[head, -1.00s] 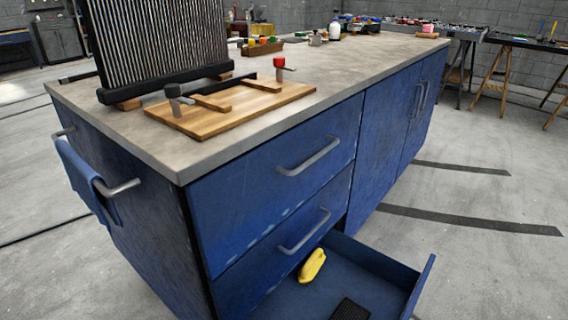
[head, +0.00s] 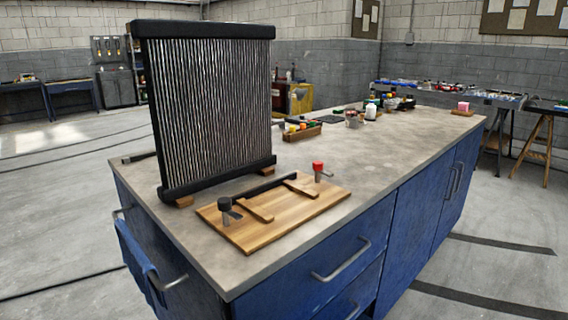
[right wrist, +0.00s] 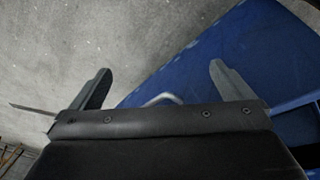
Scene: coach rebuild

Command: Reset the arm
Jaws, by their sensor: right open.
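My right gripper (right wrist: 160,90) shows in the right wrist view with its two grey fingers wide apart and nothing between them. Beyond the fingers are the blue cabinet front (right wrist: 185,65) and a grey drawer handle (right wrist: 163,98), partly hidden by the gripper body. Neither gripper shows in the head view. The blue workbench (head: 310,300) with a grey top fills the middle of the head view.
A black-framed radiator (head: 212,110) stands upright at the bench's near left. Beside it lies a wooden board (head: 275,225) with a black-topped and a red-topped clamp. A small wooden tray (head: 302,133) and bottles stand farther back. Open floor lies to the right.

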